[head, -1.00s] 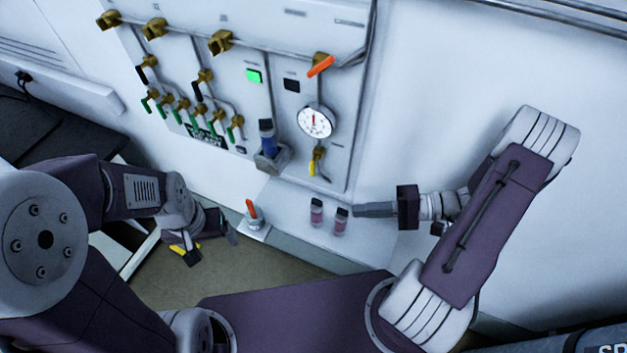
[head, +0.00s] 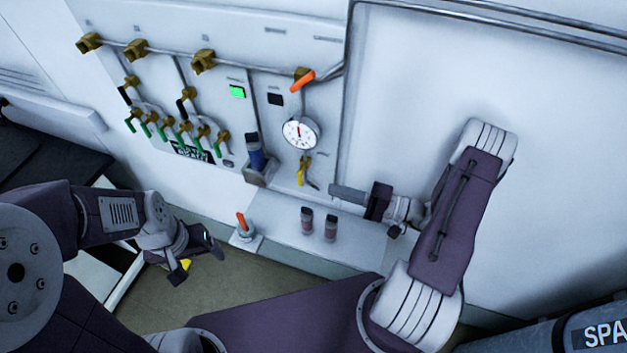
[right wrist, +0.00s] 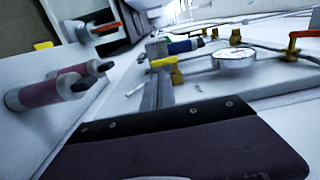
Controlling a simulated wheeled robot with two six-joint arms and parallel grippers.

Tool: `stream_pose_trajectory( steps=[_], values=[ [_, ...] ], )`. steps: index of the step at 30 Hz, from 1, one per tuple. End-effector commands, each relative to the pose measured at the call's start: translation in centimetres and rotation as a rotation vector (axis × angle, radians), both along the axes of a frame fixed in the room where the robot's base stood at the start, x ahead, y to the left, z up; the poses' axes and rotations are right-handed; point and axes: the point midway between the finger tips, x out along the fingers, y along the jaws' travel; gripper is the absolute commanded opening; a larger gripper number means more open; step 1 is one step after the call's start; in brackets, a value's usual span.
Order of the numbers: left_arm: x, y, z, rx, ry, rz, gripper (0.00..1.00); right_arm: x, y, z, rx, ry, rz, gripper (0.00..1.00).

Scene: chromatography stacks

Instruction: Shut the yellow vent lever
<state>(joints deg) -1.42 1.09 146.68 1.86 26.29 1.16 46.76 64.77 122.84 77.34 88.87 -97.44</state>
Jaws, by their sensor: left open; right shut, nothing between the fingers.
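The yellow vent lever (head: 300,174) hangs downward from a brass valve below the round gauge on the wall panel. It also shows in the right wrist view (right wrist: 164,62), just beyond my fingertips. My right gripper (head: 334,190) is shut and empty, to the right of the lever and slightly lower in the head view. Its closed fingers (right wrist: 156,88) point toward the lever in the right wrist view; I cannot tell whether they touch it. My left gripper (head: 198,260) is open and empty, low at the left, away from the panel.
Two capped vials (head: 318,226) stand on the white ledge (head: 350,246) below my right gripper. An orange-handled valve (head: 242,226) is at the ledge's left end. A blue bottle (head: 256,154) sits in a holder left of the lever. The gauge (head: 300,132) and an orange lever (head: 302,81) are above.

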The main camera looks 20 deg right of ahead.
Motion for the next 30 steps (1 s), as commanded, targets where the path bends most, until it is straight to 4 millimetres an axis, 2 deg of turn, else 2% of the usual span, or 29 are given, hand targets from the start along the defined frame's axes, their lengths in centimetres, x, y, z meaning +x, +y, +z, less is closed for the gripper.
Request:
stream_pose_trajectory(
  steps=[1,4,11,30],
  values=[
    [0.0,0.0,0.6,0.000,0.000,0.000,0.79,0.5,1.1,0.3,0.002,0.002,0.007,0.00],
    [0.0,0.0,1.2,0.000,0.000,0.000,0.79,1.6,2.8,0.3,0.000,0.002,0.007,0.00],
    [0.0,0.0,2.2,0.000,0.000,0.000,0.79,3.5,5.4,0.2,0.001,0.002,0.004,0.00],
    [0.0,0.0,1.8,0.000,0.000,0.000,0.79,4.0,5.9,-0.2,-0.001,0.001,0.000,0.00]
  ],
)
